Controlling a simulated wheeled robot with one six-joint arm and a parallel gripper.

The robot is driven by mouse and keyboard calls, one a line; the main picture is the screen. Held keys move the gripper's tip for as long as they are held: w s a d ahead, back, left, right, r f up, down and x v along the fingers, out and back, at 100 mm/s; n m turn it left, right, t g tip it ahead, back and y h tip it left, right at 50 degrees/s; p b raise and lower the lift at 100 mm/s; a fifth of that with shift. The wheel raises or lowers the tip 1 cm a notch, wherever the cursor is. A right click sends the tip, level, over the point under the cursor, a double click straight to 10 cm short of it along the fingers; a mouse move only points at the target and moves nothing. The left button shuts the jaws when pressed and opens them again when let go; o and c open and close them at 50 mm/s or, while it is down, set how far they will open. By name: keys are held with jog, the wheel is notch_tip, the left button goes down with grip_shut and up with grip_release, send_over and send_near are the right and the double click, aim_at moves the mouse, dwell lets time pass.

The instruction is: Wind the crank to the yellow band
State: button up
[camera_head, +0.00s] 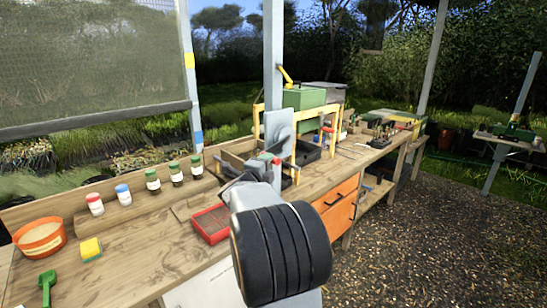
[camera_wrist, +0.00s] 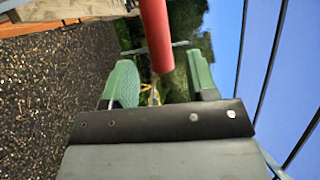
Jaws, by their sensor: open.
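The crank's red handle (camera_wrist: 156,35) reaches in from the top of the wrist view and lies between the two green fingers of my gripper (camera_wrist: 162,76). The fingers are open, with gaps beside the handle. In the head view the handle's red end (camera_head: 277,161) shows just beyond my wrist, in front of a grey plate (camera_head: 279,130) on the post. My arm hides most of the crank and gripper there. A mesh screen (camera_head: 90,60) hangs at left; its dark bottom bar (camera_head: 90,119) lies below the yellow band (camera_head: 189,61) and above the blue band (camera_head: 198,137) on the pole.
The wooden bench (camera_head: 125,245) carries a red tray (camera_head: 211,224), an orange pot (camera_head: 40,237), a yellow sponge (camera_head: 91,249) and several capped jars. A yellow frame (camera_head: 310,122) and a green box (camera_head: 304,98) stand behind the post. Gravel ground (camera_head: 430,220) is clear at right.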

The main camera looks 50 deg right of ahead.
aim_at(273, 160)
jog(key=shift+p+x, duration=0.5)
jog(key=shift+x, duration=1.95)
jog(key=shift+c, duration=0.5)
grip_shut()
